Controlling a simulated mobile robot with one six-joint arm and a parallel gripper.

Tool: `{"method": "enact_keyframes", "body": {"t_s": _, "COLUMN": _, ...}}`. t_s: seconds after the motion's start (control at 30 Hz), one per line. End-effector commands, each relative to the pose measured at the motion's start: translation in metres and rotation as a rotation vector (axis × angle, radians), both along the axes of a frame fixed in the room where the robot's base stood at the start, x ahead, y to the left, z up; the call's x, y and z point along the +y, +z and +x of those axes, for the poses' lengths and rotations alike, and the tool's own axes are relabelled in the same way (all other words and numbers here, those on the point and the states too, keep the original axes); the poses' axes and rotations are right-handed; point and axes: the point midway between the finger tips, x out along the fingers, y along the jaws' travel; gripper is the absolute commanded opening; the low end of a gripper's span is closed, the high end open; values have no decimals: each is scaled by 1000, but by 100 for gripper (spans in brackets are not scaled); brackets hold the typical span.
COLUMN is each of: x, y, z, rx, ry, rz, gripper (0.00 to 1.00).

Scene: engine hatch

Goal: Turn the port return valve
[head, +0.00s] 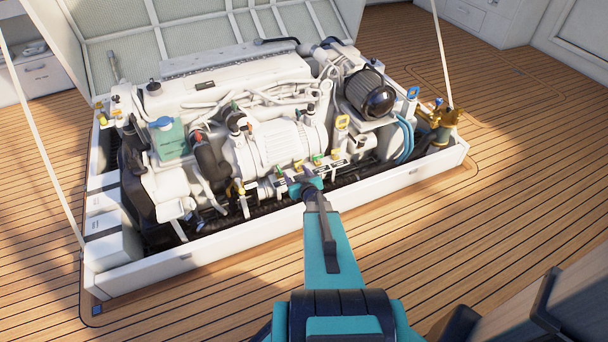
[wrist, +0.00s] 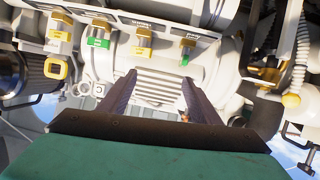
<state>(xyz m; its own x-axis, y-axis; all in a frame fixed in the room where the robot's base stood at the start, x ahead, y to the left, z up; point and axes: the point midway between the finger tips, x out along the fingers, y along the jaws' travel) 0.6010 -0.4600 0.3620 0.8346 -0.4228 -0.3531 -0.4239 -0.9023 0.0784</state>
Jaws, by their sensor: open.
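A row of small valves with yellow bodies and green or yellow parts (head: 318,159) runs along the near side of the white engine. In the wrist view, valves hang along the top: one with a green tag at left (wrist: 98,36), one in the middle (wrist: 143,40) and one with a green tip at right (wrist: 187,48). Dark label plates sit beside them, too small to read, so I cannot tell which is the port return valve. My gripper (wrist: 157,88) is open and empty, its two dark fingers apart below the valves. In the head view my gripper (head: 304,184) is close to the row.
The white engine (head: 230,85) fills the hatch, with hoses and pipes around it. The hatch's white coaming (head: 250,238) stands between my base and the engine. A black round filter (head: 370,92) and blue hoses (head: 405,138) are at right. The wooden deck (head: 480,235) is clear.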

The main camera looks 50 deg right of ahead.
Motion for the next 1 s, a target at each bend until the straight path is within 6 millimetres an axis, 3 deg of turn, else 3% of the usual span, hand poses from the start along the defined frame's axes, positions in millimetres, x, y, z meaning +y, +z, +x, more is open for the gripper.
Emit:
{"method": "enact_keyframes", "body": {"t_s": 0.03, "x": -11, "y": -12, "z": -2, "rx": -29, "ry": 10, "rz": -7, "gripper": 58}}
{"method": "enact_keyframes", "body": {"t_s": 0.5, "x": -62, "y": -34, "z": -38, "rx": -256, "ry": 192, "rz": -44, "gripper": 58}}
{"method": "enact_keyframes", "body": {"t_s": 0.8, "x": -77, "y": -54, "z": -78, "rx": -344, "ry": 328, "rz": -30, "gripper": 58}}
{"method": "enact_keyframes", "body": {"t_s": 1.0, "x": -78, "y": -59, "z": -94, "rx": -369, "ry": 380, "rz": -16, "gripper": 58}}
